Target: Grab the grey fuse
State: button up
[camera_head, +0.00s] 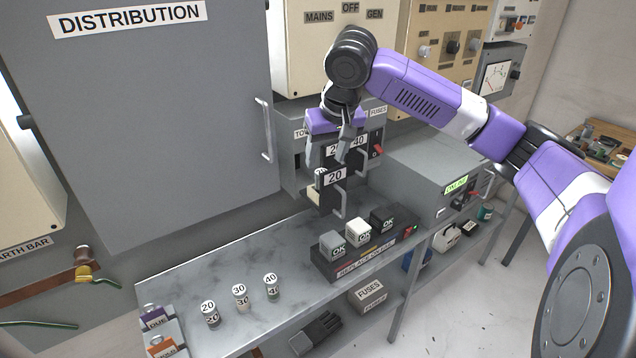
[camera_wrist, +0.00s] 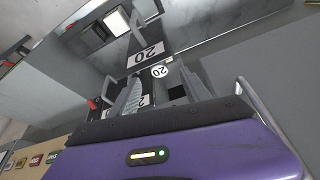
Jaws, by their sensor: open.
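A small cylinder with a round white top marked 20 (camera_head: 320,174) sits at the fuse unit, beside a dark holder labelled 20 (camera_head: 335,177); I cannot tell its body colour. In the wrist view the round 20 top (camera_wrist: 160,71) shows between my fingers. My gripper (camera_head: 328,155) is open, pointing down just above it, and contact is not clear. The wrist view shows its fingers apart (camera_wrist: 160,82). A grey block marked OK (camera_head: 332,243) stands in a dark tray (camera_head: 350,268) on the bench, beside a white block (camera_head: 358,230) and a black block (camera_head: 384,219).
Short cylinders marked 20 (camera_head: 209,311), 30 (camera_head: 240,296) and 40 (camera_head: 271,286) stand on the bench (camera_head: 190,275). The distribution cabinet (camera_head: 160,120) rises at left. A grey box (camera_head: 430,170) stands right of the fuse unit. Metal handles project near my gripper.

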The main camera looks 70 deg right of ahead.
jog(key=x, duration=0.4)
jog(key=p+x, duration=0.1)
jog(key=x, duration=0.3)
jog(key=shift+d+p, duration=0.25)
jog(key=shift+p, duration=0.05)
jog(key=shift+r, duration=0.1)
grip_shut()
